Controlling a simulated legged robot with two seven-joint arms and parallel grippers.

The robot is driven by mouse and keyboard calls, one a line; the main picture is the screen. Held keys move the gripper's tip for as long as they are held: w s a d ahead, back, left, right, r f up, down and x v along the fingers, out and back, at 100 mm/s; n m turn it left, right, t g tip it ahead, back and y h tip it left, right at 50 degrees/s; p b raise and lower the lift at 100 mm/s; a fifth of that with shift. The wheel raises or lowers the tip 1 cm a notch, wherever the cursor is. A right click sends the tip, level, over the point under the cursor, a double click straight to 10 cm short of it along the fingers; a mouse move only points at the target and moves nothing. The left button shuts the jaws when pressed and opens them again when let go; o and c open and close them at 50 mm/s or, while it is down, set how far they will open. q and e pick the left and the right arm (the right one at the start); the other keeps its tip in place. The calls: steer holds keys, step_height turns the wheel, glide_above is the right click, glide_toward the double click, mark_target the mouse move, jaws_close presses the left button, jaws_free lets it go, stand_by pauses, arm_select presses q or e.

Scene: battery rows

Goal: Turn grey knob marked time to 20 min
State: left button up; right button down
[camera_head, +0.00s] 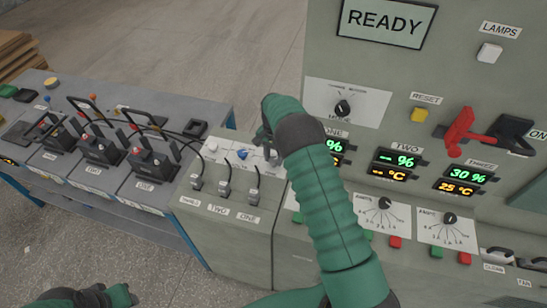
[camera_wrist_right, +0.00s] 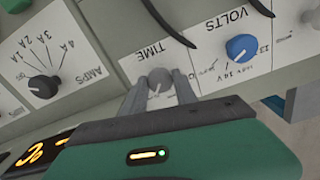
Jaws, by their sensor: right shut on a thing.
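The grey knob (camera_wrist_right: 159,80) sits on a white plate marked TIME (camera_wrist_right: 148,53), which appears upside down in the right wrist view. My right gripper (camera_wrist_right: 160,92) is shut on this knob, one finger on each side. The scale around the knob is mostly covered by the fingers, so I cannot read its setting. In the head view my right gripper (camera_head: 264,140) is at the sloped panel, and my arm and hand hide the knob. My left gripper (camera_head: 128,295) is at the bottom left edge, away from the panel; its jaws are unclear.
A blue VOLTS knob (camera_wrist_right: 241,47) is close beside the grey knob. A black AMPS knob (camera_wrist_right: 43,86) is on the other side. Cables with plugs (camera_head: 224,190) stand on the sloped panel. Battery rows (camera_head: 100,150) fill the left bench. A red lever (camera_head: 462,130) juts out at right.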

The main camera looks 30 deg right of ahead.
mark_target(274, 158)
steer(key=shift+w+d+r, duration=0.1)
steer(key=shift+w+r, duration=0.15)
steer(key=shift+r, duration=0.05)
steer(key=c, duration=1.3)
jaws_free()
steer(key=o, duration=0.3)
steer(key=shift+s+f, duration=0.15)
steer(key=shift+f, duration=0.05)
steer(key=shift+o, duration=0.2)
step_height(274, 158, up, 17)
steer(key=b, duration=0.1)
steer(key=shift+f, duration=0.15)
